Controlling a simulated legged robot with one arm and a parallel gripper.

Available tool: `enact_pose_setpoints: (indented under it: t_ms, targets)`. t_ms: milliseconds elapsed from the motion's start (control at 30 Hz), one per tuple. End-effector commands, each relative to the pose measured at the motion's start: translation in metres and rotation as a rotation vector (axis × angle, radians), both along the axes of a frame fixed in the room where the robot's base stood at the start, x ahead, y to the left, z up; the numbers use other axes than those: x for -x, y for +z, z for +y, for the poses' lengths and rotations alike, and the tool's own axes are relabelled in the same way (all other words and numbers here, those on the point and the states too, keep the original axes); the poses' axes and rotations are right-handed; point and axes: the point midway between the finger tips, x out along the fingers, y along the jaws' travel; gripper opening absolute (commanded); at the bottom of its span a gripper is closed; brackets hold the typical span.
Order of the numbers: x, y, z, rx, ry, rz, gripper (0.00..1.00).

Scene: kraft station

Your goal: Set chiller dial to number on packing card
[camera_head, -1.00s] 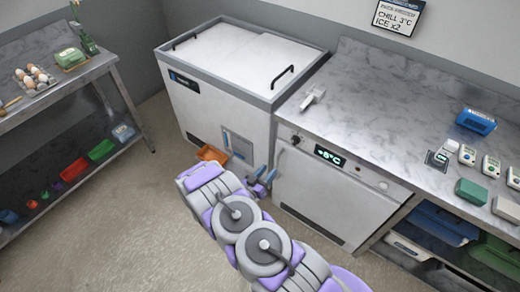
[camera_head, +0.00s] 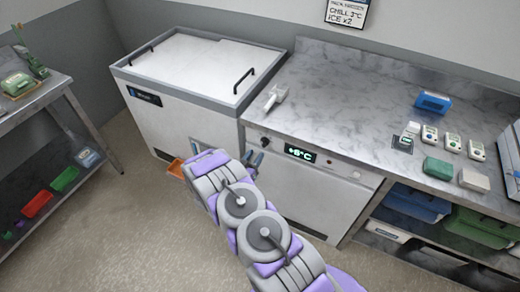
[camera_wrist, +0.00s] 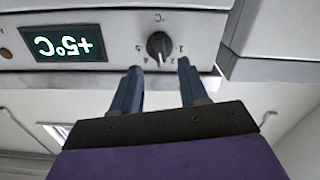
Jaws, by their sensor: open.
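The chiller (camera_head: 305,185) is the white unit under the marble counter. Its lit display (camera_head: 300,153) appears upside down in the wrist view (camera_wrist: 65,44) and seems to read +5°C. The dark round dial (camera_wrist: 159,46) has a light pointer line and numbers around it; it is small in the head view (camera_head: 264,141). My gripper (camera_wrist: 156,70) is open and empty, its two blue fingers just short of the dial, one toward each side. It also shows in the head view (camera_head: 254,158). The packing card (camera_head: 348,12) on the wall reads CHILL 3°C, ICE x2.
A white ice chest (camera_head: 190,80) stands left of the chiller, with an orange scoop-like item (camera_head: 176,168) low at its front. A scoop (camera_head: 275,97) and several small devices lie on the counter (camera_head: 350,105). A metal shelf stands far left. Floor at left is clear.

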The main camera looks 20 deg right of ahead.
Motion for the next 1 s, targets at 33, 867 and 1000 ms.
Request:
enact_pose_setpoints:
  t_ms: [33, 867, 1000]
  targets:
    - [-0.006, -0.001, -0.009, -0.002, -0.003, -0.004, 0.44]
    - [-0.034, 0.0, -0.044, 0.001, 0.001, 0.0, 0.34]
    - [-0.034, 0.0, -0.043, 0.001, 0.001, 0.0, 0.21]
